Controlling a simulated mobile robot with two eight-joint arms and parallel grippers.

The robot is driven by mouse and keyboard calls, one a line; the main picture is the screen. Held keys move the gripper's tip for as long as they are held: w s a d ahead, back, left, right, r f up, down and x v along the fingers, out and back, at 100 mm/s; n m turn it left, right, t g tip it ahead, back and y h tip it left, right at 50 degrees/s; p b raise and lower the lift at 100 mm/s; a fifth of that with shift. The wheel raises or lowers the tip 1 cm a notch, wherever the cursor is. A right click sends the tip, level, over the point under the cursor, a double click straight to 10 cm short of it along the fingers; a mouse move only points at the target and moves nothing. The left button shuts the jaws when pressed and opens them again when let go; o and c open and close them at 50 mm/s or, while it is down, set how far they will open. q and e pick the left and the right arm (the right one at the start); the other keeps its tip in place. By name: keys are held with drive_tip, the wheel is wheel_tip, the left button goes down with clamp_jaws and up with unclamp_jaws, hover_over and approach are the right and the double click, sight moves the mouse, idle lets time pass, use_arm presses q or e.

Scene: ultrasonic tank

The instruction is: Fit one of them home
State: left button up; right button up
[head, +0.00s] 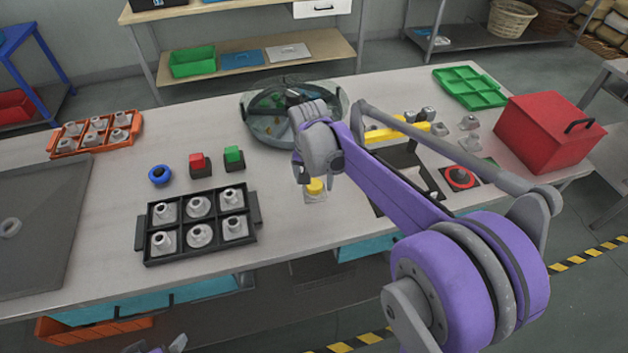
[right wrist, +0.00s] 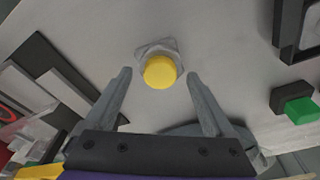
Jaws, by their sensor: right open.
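A yellow-topped piece (head: 315,187) with a grey base stands on the table in the middle of the head view. It also shows in the right wrist view (right wrist: 160,72), between and just beyond the fingertips. My right gripper (head: 303,174) is above it, open and empty, pointing down. A black tray (head: 206,258) with a grey flanged part in each pocket lies on the table to the left. An orange tray (head: 97,143) with similar grey parts is at the far left.
A round glass-walled tank (head: 262,128) stands behind my right gripper. Red (head: 197,163) and green (head: 233,158) buttons and a blue ring (head: 160,175) stand behind the black tray. A red box (head: 548,132), an empty green tray (head: 468,88) and loose grey pieces (head: 469,122) are to the right.

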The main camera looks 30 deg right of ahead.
sight(312, 190)
wheel_tip(312, 190, up, 10)
drive_tip(key=s+a, duration=0.1)
drive_tip(key=shift+p, duration=0.3)
drive_tip(key=shift+s, duration=0.1)
drive_tip(key=s+a+f+n+t, duration=0.1)
drive_tip(key=s+a+f+n, duration=0.2)
drive_tip(key=s, duration=0.3)
drive_tip(key=s+a+f+n+t, duration=0.2)
drive_tip(key=s+a+f+n, duration=0.1)
drive_tip(key=s+f, duration=0.2)
drive_tip(key=s+a+f+n+t+y, duration=0.1)
drive_tip(key=s+a+f+n, duration=0.1)
drive_tip(key=s, duration=0.6)
wheel_tip(312, 190, down, 2)
drive_tip(key=shift+a+n, duration=0.4)
drive_tip(key=shift+a, duration=0.1)
drive_tip(key=shift+s, duration=0.1)
